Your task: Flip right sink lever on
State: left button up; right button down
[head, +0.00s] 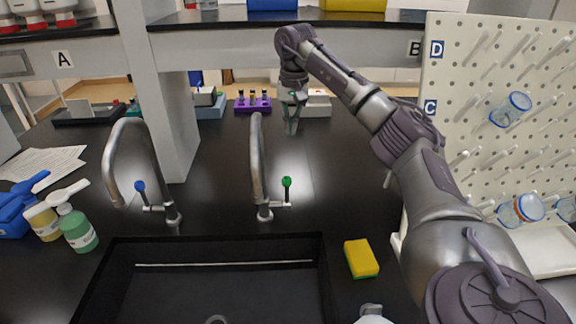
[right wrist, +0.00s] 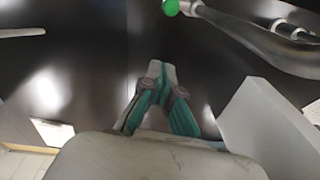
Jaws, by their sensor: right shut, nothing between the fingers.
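The right tap (head: 256,160) is a tall grey gooseneck behind the sink. Its lever has a green tip (head: 287,182) and stands upright on the tap's right side. The green tip also shows at the top edge of the right wrist view (right wrist: 171,8), with the metal tap beside it. My right gripper (head: 291,127) is shut and empty, pointing down above the counter behind the lever. It is apart from the lever. Its teal fingers also show in the right wrist view (right wrist: 158,72). My left gripper is not in view.
The left tap (head: 118,165) has a blue-tipped lever (head: 140,187). A black sink (head: 215,290) lies in front. A yellow-green sponge (head: 361,259) lies right of it. A purple tube rack (head: 252,104) stands behind, and a pegboard (head: 460,90) stands at right. The counter around the right tap is clear.

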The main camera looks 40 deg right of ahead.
jog(key=p, duration=0.3)
send_over(287, 193)
jog(key=w+d, duration=0.4)
jog(key=d, duration=0.1)
notch_tip(287, 193, down, 10)
jog(key=s+a, duration=0.1)
jog(key=s+a+f+p, duration=0.1)
jog(key=shift+a+f, duration=0.2)
jog(key=shift+a, duration=0.1)
jog(key=shift+w, duration=0.1)
